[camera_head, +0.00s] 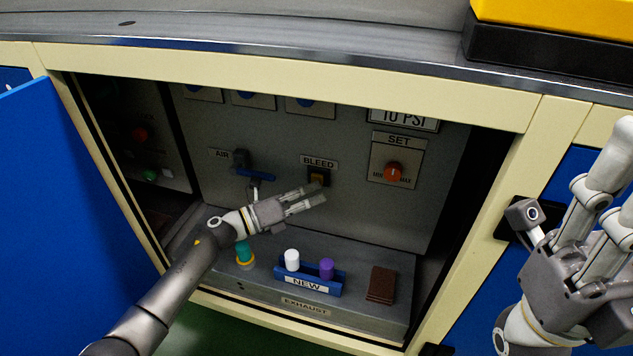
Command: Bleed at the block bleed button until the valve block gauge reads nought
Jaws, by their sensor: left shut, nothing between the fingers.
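Dials with blue parts (309,105) at the panel top are cut off by the cabinet frame. I cannot tell which is the valve block gauge, and no reading shows. My right gripper (628,185) is partly cut off at the right edge, outside the cabinet; its opening is unclear.
An AIR lever (255,174) with a blue handle is left of the button. A red SET knob (393,172) is at its right. Below, a blue NEW holder (309,284) with white and purple pieces, a teal piece (244,252) and a brown block (381,284) occupy the ledge.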

